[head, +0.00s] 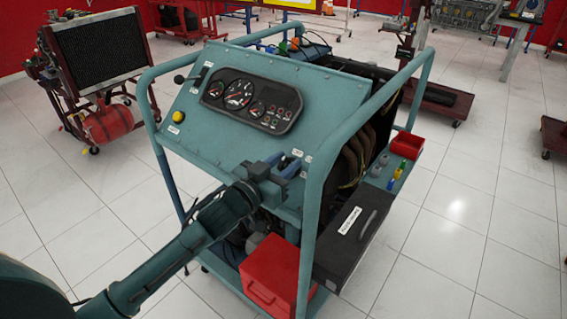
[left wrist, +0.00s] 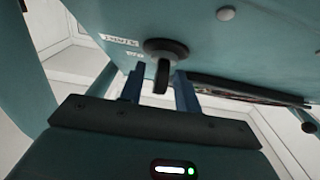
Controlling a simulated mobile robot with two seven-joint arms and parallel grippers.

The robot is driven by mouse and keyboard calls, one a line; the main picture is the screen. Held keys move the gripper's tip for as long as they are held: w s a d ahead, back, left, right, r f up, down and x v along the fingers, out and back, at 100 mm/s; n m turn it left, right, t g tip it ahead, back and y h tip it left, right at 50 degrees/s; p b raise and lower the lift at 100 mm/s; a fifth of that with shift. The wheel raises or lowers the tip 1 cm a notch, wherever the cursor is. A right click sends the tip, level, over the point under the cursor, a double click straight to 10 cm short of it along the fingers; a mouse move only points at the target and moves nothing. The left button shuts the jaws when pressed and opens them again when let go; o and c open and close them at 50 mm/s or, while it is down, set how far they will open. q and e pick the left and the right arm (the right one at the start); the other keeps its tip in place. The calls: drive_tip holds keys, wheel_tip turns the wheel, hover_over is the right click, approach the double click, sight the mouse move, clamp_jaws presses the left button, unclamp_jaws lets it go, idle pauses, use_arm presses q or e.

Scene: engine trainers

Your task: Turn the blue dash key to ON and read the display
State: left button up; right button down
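The dash key (left wrist: 162,72), dark grey in the left wrist view, sticks out of a round dark collar on the teal panel (left wrist: 215,55). My left gripper (left wrist: 160,88) is open, with its two blue fingers on either side of the key and a gap visible on each side. In the head view my left gripper (head: 285,164) is at the lower right of the dash panel and hides most of the key. The instrument cluster (head: 250,101) shows round gauges and small indicators; its readings are too small to make out. My right gripper is not in view.
The teal tube frame (head: 318,165) rises close to the right of my left gripper. A red box (head: 270,272) and a black case (head: 352,236) sit below. A radiator stand (head: 98,52) is at the left. White floor is open around the trainer.

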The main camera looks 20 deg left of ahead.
use_arm(q)
clamp_jaws()
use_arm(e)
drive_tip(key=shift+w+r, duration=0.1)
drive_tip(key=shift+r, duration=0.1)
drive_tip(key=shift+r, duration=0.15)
